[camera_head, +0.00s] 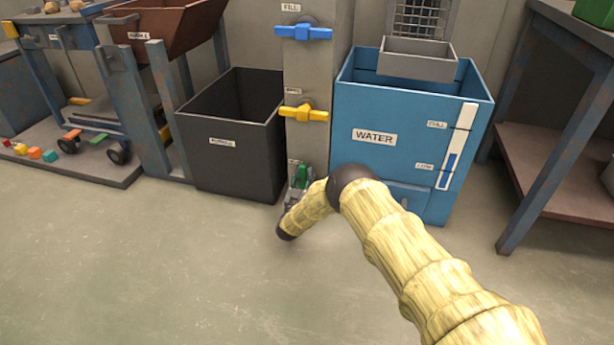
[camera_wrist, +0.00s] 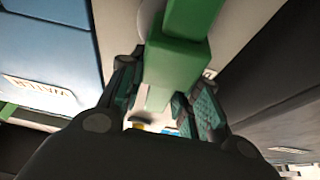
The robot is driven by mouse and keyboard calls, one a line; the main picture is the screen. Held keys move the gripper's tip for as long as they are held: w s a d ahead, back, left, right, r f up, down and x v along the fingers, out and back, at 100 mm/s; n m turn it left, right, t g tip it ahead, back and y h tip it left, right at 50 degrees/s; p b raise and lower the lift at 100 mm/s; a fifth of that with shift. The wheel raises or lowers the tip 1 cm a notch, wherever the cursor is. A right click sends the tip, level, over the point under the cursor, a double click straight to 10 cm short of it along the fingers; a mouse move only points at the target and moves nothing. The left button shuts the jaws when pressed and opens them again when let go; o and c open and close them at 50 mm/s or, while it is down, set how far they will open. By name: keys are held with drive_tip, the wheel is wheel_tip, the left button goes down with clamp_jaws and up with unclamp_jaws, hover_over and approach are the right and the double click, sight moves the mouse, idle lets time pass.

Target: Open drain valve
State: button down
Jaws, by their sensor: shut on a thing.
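The drain valve appears to be the green handle (camera_head: 302,176) low on the grey post, below the blue and yellow valves. My gripper (camera_head: 293,196) is at this green handle, at the foot of the post, and my arm partly hides it. In the wrist view the green handle (camera_wrist: 175,62) runs between the two fingers of my gripper (camera_wrist: 163,92), which are shut on it. The label beside the green handle is too hidden to read.
The blue FILL valve (camera_head: 304,32) and a yellow valve (camera_head: 303,112) sit above on the post (camera_head: 305,70). The blue WATER tank (camera_head: 385,165) stands close on the right, a dark bin (camera_head: 235,160) close on the left. The floor (camera_head: 180,275) in front is clear.

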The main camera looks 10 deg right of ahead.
drive_tip(key=shift+s+d+f, duration=0.15)
drive_tip(key=shift+d+f, duration=0.05)
drive_tip(key=shift+f, duration=0.1)
drive_tip(key=c, duration=1.3)
unclamp_jaws()
drive_tip(key=shift+d, duration=0.1)
drive_tip(key=shift+a+r, duration=0.1)
drive_tip(key=shift+a, duration=0.15)
drive_tip(key=v, duration=1.2)
drive_tip(key=shift+r, duration=0.1)
drive_tip(key=shift+c, duration=0.3)
